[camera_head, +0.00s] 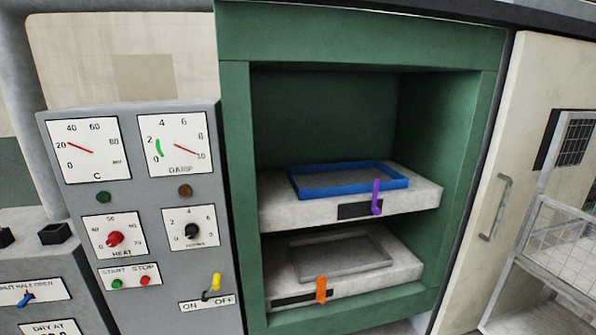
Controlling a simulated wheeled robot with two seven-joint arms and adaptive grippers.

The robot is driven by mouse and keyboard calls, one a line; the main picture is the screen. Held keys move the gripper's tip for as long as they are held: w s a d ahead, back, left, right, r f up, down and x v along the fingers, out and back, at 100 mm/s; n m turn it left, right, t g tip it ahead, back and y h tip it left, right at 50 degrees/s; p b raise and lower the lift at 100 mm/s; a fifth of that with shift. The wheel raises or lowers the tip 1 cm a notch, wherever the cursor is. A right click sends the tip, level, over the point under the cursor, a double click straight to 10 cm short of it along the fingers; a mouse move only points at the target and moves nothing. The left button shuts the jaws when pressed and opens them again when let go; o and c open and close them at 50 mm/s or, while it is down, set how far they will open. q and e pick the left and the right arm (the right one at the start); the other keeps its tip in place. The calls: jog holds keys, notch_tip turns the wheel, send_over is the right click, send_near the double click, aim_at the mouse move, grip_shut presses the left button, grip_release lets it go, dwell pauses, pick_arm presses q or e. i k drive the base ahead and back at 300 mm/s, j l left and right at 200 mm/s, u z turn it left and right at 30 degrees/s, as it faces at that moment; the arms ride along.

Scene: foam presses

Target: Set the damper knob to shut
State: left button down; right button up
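The damper knob (26,299) is a small blue knob on a white plate marked with words that read like "SHUT HALF OPEN", at the lower left edge of the head view. The plate (58,289) is on a grey panel and its left end is cut off by the picture edge. The knob lies at a slant, from lower left to upper right; which end is its pointer is too small to tell. Neither of my grippers is in view.
A grey control panel (150,205) with two dials, red and black knobs, start and stop buttons and a yellow-tipped on/off switch (214,284) stands right of the damper. Further right, a green press (360,45) holds two shelves with trays. A wire cart (560,240) is at far right.

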aim_at(21, 304)
jog(key=u, duration=1.85)
jog(key=i+l+u, duration=0.1)
jog(key=i, duration=0.4)
jog(key=l, duration=0.1)
